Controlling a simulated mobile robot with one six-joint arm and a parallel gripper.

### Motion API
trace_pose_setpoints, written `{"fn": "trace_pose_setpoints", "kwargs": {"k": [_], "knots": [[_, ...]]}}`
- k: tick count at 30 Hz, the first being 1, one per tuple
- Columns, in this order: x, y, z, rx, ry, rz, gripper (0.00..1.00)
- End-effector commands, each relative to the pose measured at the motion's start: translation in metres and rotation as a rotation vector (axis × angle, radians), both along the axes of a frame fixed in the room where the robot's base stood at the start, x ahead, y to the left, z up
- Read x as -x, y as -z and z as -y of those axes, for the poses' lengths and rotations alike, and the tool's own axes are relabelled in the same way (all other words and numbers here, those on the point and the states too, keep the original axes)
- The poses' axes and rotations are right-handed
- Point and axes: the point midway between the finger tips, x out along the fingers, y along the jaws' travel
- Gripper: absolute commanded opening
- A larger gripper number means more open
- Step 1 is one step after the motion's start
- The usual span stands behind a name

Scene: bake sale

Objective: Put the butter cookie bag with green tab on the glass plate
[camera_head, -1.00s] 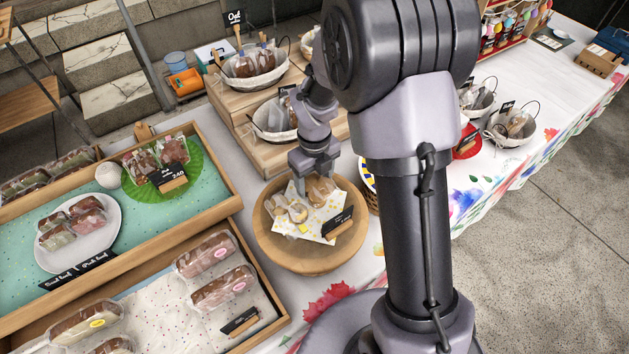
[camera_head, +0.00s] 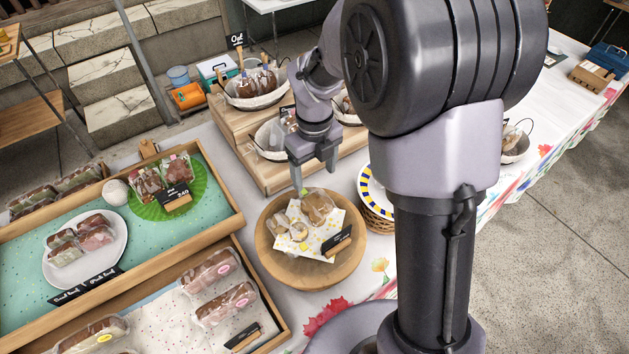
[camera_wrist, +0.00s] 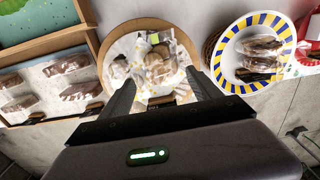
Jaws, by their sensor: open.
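The butter cookie bag with green tab (camera_wrist: 156,66) lies among other clear cookie bags on a patterned paper on a round wooden board (camera_wrist: 112,42). Its green tab shows at the top in the wrist view. In the head view the board (camera_head: 276,268) is in the middle, with the likely bag (camera_head: 317,204) at its back. My gripper (camera_head: 313,172) is open and empty, above the board's far side. In the wrist view its fingers (camera_wrist: 158,82) spread before the bags. I cannot tell surely which plate is glass; a green scalloped plate (camera_head: 203,190) holds brown bags at left.
A white plate (camera_head: 118,246) with packaged cakes sits in the left wooden tray (camera_head: 226,224). A blue-and-yellow rimmed plate (camera_wrist: 226,78) holding bags is right of the board. A price sign (camera_head: 338,243) stands at the board's front. Baskets on a wooden stand are behind.

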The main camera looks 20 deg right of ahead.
Motion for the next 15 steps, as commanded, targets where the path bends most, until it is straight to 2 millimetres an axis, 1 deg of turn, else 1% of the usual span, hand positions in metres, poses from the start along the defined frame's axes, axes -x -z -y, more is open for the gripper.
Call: {"fn": "trace_pose_setpoints", "kwargs": {"k": [2,4,5,6,8,9,11,12,15], "knots": [[0.003,-0.013,-0.001,-0.003,-0.043,0.013,0.72],[0.014,-0.039,-0.003,-0.011,-0.216,0.057,0.72],[0.023,-0.054,-0.005,-0.012,-0.335,0.087,0.72],[0.039,-0.077,-0.007,-0.005,-0.53,0.136,0.72],[0.069,-0.108,-0.012,0.028,-0.869,0.217,0.72],[0.09,-0.125,-0.016,0.066,-1.098,0.269,0.72],[0.121,-0.143,-0.021,0.145,-1.425,0.338,0.72],[0.139,-0.151,-0.024,0.208,-1.622,0.376,0.72],[0.175,-0.159,-0.03,0.371,-2.016,0.43,0.72]]}}
